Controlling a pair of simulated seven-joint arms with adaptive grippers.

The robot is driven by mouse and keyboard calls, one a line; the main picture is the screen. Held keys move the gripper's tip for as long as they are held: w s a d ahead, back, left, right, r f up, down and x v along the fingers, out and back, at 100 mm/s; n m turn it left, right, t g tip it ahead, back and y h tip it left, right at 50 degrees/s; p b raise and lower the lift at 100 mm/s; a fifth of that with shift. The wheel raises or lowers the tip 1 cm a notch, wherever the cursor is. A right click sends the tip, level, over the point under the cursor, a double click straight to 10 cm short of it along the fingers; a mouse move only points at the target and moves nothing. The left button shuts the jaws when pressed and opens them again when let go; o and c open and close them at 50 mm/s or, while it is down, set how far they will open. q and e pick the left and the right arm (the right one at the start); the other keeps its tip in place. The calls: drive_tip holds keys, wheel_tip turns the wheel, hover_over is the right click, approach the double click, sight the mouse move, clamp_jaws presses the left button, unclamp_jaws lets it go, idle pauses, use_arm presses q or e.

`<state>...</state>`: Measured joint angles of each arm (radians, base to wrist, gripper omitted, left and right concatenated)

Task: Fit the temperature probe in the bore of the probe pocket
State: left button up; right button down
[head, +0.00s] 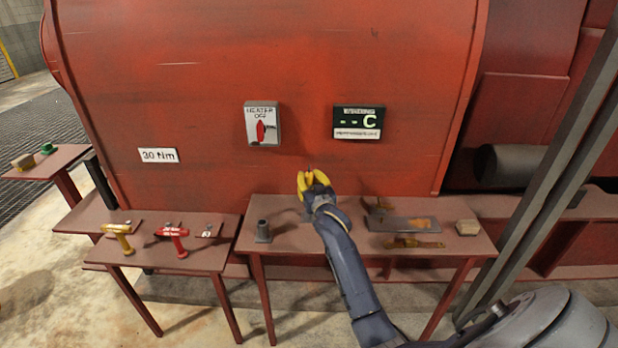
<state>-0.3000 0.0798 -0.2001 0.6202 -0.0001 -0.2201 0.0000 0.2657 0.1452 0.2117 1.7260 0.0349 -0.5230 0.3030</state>
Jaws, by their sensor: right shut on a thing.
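My right gripper (315,184), with yellow fingers, is in front of the red engine casing, above the back part of the middle table. It is shut on a slim thing, which I take to be the temperature probe; only a tiny bit shows at the fingertips, and its tilt cannot be told. A dark grey upright cylinder on a wider foot (263,232) stands on the table to the left of the gripper. It looks like the probe pocket, but its bore cannot be made out. My left gripper is not in view.
A display (358,122) reads "-- C"; left of it is a heater switch box (262,124). A grey plate (403,224), brass-coloured tool (413,243) and tan block (467,227) lie right of my arm. Yellow (119,236) and red (173,239) tools lie on the left table.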

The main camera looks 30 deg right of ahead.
sight(309, 188)
drive_tip(key=shift+f, duration=1.95)
drive_tip(key=c, duration=1.1)
unclamp_jaws()
drive_tip(key=shift+s, duration=0.1)
drive_tip(key=v, duration=1.1)
drive_tip(key=shift+s+a, duration=0.2)
drive_tip(key=shift+s, duration=0.15)
